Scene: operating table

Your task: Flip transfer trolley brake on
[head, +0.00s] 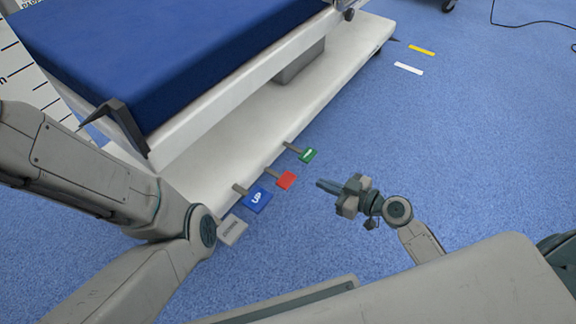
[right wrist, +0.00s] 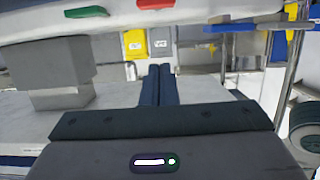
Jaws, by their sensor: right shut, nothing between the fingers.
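The transfer trolley (head: 190,150), with its blue mattress (head: 170,50) and pale base, fills the upper left of the head view. A row of foot pedals sticks out along its near side: a grey one (head: 233,230), a blue one marked UP (head: 258,200), a red one (head: 286,180) and a green one (head: 308,155). My right gripper (head: 322,185) is shut and empty, just right of the red and green pedals, apart from them. In the right wrist view the shut fingers (right wrist: 159,85) show below the green pedal (right wrist: 86,12) and red pedal (right wrist: 155,4). My left gripper is out of view.
A black cable (head: 530,24) lies at the top right. Coloured bins (right wrist: 135,43) show in the right wrist view.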

